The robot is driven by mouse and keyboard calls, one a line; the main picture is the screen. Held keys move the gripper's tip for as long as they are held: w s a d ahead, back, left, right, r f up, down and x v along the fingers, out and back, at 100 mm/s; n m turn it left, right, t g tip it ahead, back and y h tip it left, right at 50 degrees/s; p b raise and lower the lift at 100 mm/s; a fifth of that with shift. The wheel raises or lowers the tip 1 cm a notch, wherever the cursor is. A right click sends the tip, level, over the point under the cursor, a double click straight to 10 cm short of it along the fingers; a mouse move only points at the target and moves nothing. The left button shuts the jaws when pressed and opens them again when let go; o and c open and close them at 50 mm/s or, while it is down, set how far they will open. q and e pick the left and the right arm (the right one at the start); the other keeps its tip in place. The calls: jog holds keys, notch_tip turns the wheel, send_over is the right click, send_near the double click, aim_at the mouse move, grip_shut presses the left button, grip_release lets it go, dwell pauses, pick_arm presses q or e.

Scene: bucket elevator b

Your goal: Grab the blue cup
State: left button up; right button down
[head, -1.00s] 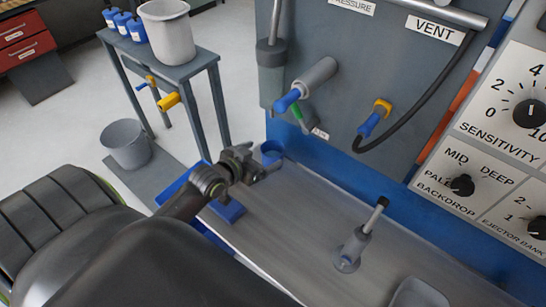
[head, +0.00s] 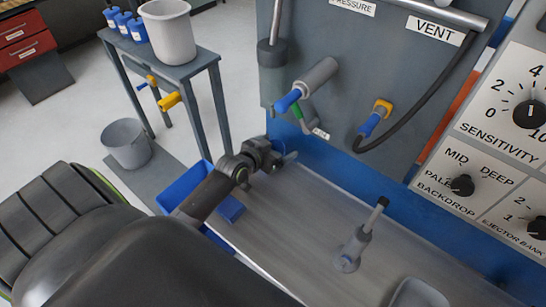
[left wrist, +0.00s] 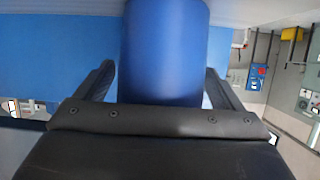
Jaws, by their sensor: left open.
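The blue cup (left wrist: 164,50) fills the upper middle of the left wrist view. It stands between the two dark fingers of my left gripper (head: 281,161), with a finger on each side. The fingers are open, and the left one shows a gap to the cup. In the head view my left gripper is at the far left end of the grey bench, close to the blue panel, and it hides most or all of the cup. My right gripper is in neither view.
The grey bench (head: 310,215) holds a small blue block (head: 231,209) and an upright grey lever (head: 355,245). A blue bin (head: 183,186) sits at its left end. A grey-blue handle (head: 306,85) sticks out of the panel above. Several blue containers (head: 123,22) stand on a side table.

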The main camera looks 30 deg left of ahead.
pick_arm(q)
jog(key=c, duration=1.1)
jog(key=shift+s+r, duration=0.1)
jog(key=shift+r, duration=0.1)
